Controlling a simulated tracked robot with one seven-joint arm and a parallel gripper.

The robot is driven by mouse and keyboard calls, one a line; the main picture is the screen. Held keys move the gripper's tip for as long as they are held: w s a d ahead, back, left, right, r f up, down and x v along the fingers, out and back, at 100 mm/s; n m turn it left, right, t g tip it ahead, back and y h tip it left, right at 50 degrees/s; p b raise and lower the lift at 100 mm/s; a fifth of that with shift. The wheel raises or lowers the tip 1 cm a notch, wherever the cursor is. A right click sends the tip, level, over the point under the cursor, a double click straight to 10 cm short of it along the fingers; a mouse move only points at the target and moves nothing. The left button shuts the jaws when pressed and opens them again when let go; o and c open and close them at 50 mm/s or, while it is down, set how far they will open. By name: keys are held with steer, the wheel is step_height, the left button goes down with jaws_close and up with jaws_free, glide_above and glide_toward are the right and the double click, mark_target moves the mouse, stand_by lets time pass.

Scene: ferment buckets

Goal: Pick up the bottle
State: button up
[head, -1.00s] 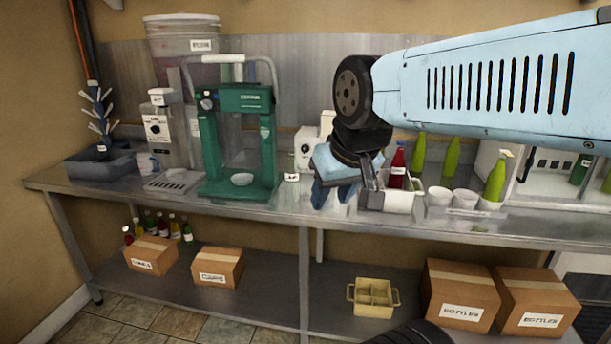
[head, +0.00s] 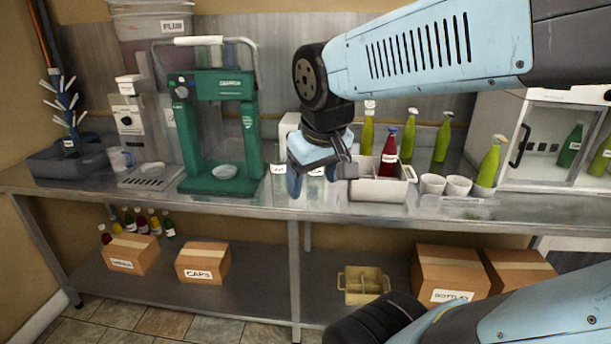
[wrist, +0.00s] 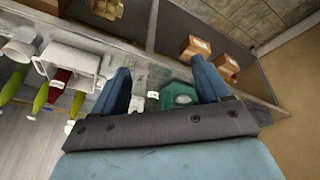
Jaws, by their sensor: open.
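A red bottle (head: 390,148) with a white label stands in a white two-handled bin (head: 380,191) on the steel bench. It also shows in the wrist view (wrist: 62,76) at the left. Green bottles (head: 367,130), (head: 411,135), (head: 443,140) stand behind and beside the bin, and another green bottle (head: 489,163) stands to the right. Which bottle is meant cannot be told. My gripper (head: 306,180) is open and empty, pointing down over the bench just left of the bin. In the wrist view its two fingers (wrist: 165,85) are wide apart with no bottle between them.
A green press (head: 215,187) stands left of my gripper. White cups (head: 445,186) stand right of the bin. A white cabinet (head: 530,180) is at the far right. Boxes (head: 450,272) and a tan crate (head: 364,286) sit on the lower shelf.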

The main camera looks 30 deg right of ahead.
steer(key=shift+o, duration=1.3)
steer(key=w+d+f+n+g+h, duration=0.3)
steer(key=w+d+f, duration=0.2)
steer(key=f, duration=0.1)
steer(key=shift+d+f+n+g+h, duration=0.25)
steer(key=shift+d+n+g+h, duration=0.05)
steer(key=shift+d+n+h, duration=0.1)
steer(key=n+t+h, duration=0.7)
steer(key=n+h, duration=0.4)
steer(key=n, duration=0.7)
glide_toward(310, 175)
steer(key=x, duration=0.9)
steer(key=shift+d, duration=0.1)
steer(key=shift+w+d+r, duration=0.2)
steer(key=shift+w+d, duration=0.2)
steer(key=shift+d, duration=0.4)
steer(key=shift+w+d+r, duration=0.2)
steer(key=shift+w+d, duration=0.2)
steer(key=shift+d, duration=0.4)
steer(key=shift+w+d+r, duration=0.2)
steer(key=shift+w+d, duration=0.15)
steer(key=shift+d, duration=0.45)
steer(key=c, duration=1.2)
